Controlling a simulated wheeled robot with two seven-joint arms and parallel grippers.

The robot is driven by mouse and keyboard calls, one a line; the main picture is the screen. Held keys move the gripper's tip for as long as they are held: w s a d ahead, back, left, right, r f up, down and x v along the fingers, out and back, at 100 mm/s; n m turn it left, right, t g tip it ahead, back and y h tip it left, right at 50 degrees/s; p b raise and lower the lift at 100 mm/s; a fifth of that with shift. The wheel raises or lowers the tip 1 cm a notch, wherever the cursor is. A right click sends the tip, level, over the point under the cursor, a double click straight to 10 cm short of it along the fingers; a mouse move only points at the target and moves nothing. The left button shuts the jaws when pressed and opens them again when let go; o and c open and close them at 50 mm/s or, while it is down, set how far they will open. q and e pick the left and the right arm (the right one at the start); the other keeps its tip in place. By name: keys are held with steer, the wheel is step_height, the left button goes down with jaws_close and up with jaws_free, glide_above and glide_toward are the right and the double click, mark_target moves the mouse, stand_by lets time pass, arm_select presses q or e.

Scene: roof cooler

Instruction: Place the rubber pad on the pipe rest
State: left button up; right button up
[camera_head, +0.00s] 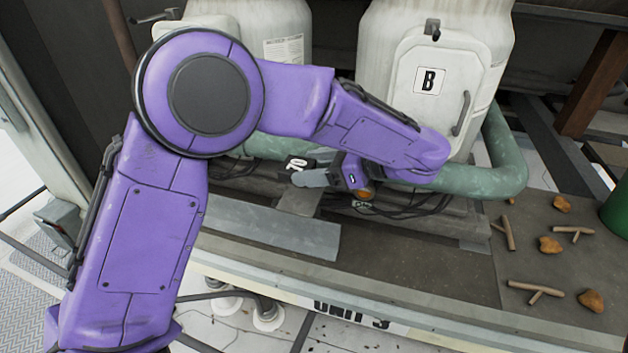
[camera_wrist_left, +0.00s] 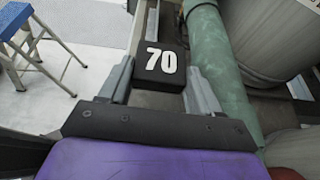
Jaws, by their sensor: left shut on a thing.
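The rubber pad is a black block with a white "70" on it. It shows in the head view (camera_head: 297,164) and large in the left wrist view (camera_wrist_left: 160,66). My left gripper (camera_head: 318,178) is shut on the pad, with a grey finger along each side of it in the wrist view. The pad is beside the green pipe (camera_head: 497,181), on its near side in the head view; I cannot tell whether they touch. A grey bracket (camera_head: 297,201) below the pad may be the pipe rest, but I cannot be sure. My right gripper is out of view.
A loose grey plate (camera_head: 270,229) lies on the ledge. Dark cables run beneath my gripper. Twigs and brown lumps lie at right, near a green cylinder (camera_head: 615,208). A blue stool (camera_wrist_left: 30,45) stands lower down.

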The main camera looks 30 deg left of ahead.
mark_target(314, 201)
arm_select(q)
step_height(314, 201, down, 2)
steer(key=shift+f, duration=0.1)
step_height(314, 201, down, 4)
steer(key=p, duration=0.2)
steer(key=shift+w+p, duration=0.15)
steer(key=shift+p, duration=0.2)
steer(key=shift+f+b, duration=0.25)
steer(key=shift+b, duration=0.15)
steer(key=o, duration=0.9)
steer(key=shift+r+p, duration=0.35)
steer(key=shift+p, duration=0.05)
steer(key=b+v, duration=0.2)
steer(key=v, duration=0.5)
steer(key=shift+d+b, duration=0.15)
steer(key=shift+b, duration=0.25)
